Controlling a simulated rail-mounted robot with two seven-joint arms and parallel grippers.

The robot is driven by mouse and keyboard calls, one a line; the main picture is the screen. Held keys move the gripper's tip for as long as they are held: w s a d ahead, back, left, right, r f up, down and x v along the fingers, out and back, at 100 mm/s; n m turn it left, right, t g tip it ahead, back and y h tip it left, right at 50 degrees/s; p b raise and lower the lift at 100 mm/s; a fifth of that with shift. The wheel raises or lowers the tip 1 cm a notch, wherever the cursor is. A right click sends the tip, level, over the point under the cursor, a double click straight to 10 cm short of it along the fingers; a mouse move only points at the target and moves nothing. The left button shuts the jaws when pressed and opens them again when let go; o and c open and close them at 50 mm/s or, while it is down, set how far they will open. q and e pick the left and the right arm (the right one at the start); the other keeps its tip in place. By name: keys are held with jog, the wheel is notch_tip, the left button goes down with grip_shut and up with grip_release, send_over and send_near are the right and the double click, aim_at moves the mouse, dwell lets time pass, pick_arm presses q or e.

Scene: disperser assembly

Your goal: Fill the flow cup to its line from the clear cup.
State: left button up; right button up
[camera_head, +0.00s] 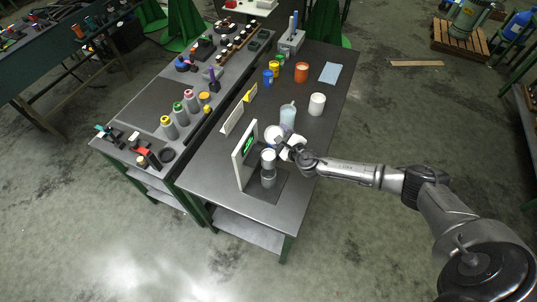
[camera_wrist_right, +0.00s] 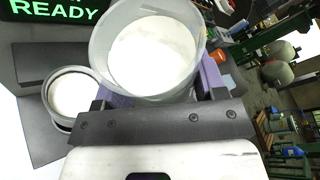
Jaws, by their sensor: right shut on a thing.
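My right gripper (camera_head: 284,146) is shut on the clear cup (camera_head: 273,133), a wide, see-through cup. In the right wrist view the clear cup (camera_wrist_right: 148,45) sits between the purple-padded fingers (camera_wrist_right: 155,100), with white material inside. The flow cup (camera_head: 268,157) is a small grey cup above a dark base plate, just in front of the held cup in the head view. In the right wrist view the flow cup (camera_wrist_right: 72,95) shows left of the clear cup, apart from it, with a pale surface inside its rim. Its fill line cannot be made out. My left gripper is not in view.
A white panel with a green READY display (camera_head: 245,155) stands just left of the flow cup. Several coloured pots, including an orange one (camera_head: 301,72), stand farther back. The table's near left is clear.

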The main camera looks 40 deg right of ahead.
jog(key=shift+f+n+b, duration=0.1)
jog(key=shift+n+b, duration=0.2)
jog(key=shift+b, duration=0.05)
dwell(0.5)
jog(key=shift+f+b, duration=0.1)
jog(key=shift+b, duration=0.2)
dwell(0.3)
jog(key=shift+f+n+t+h+b, duration=0.1)
jog(key=shift+n+t+h+b, duration=0.2)
jog(key=shift+n+t+b, duration=0.15)
dwell(0.6)
jog(key=shift+d, duration=0.1)
dwell(0.3)
jog(key=shift+n, duration=0.25)
dwell(0.4)
jog(key=shift+r+b, duration=0.25)
jog(key=shift+b, duration=0.05)
dwell(0.3)
